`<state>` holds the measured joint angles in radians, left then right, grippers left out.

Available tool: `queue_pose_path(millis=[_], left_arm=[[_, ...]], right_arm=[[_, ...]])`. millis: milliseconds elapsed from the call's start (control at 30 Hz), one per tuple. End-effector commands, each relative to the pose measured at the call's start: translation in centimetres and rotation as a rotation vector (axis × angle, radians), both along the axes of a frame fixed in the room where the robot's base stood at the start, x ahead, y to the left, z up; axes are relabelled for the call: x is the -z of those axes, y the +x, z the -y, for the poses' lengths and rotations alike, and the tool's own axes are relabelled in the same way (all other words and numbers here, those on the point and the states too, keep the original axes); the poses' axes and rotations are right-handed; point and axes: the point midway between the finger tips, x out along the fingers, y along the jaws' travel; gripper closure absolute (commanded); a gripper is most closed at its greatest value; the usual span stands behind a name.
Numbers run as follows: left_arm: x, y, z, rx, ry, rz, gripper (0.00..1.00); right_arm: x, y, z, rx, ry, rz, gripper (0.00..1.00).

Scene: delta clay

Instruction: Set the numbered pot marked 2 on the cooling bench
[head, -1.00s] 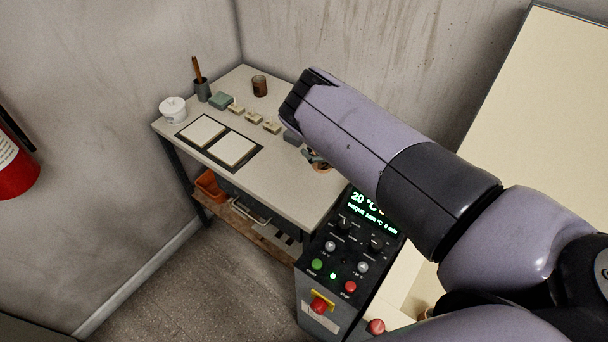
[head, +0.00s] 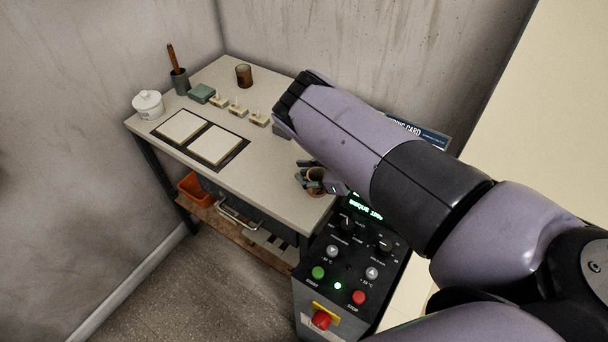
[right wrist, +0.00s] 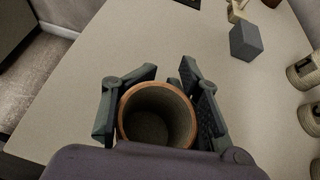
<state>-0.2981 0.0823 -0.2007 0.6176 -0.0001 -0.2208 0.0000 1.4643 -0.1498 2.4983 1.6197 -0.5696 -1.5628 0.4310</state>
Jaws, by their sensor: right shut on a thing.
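My right gripper (right wrist: 157,108) is shut on a pot (right wrist: 152,122) with an orange-brown rim, seen from above as open and empty. Its number is hidden. In the head view the gripper (head: 311,180) and part of the pot show under my arm, at the right front end of the pale-topped bench (head: 262,160). The bench top also lies beneath the pot in the right wrist view; I cannot tell whether the pot touches it. Another brown pot (head: 243,76) stands at the back of the bench. My left gripper is not in view.
A grey block (right wrist: 245,41) and labelled pots (right wrist: 304,72) lie right in the wrist view. A control panel (head: 345,262) adjoins the bench.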

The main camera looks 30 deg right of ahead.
Motion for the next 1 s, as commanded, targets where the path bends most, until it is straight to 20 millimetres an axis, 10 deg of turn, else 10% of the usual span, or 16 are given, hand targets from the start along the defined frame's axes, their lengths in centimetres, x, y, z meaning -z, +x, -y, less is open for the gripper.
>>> queue_pose_path(millis=[300,333,733,1000], left_arm=[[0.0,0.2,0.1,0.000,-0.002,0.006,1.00],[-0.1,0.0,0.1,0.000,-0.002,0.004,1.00],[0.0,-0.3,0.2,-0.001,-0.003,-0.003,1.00],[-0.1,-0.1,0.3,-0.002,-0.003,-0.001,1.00]], right_arm=[[0.4,0.0,0.1,0.001,-0.004,-0.001,0.99],[0.3,0.1,0.1,0.001,-0.004,-0.001,0.67],[0.3,0.1,0.1,0.001,-0.003,-0.001,0.41],[0.2,0.1,0.1,0.001,-0.003,-0.001,0.41]])
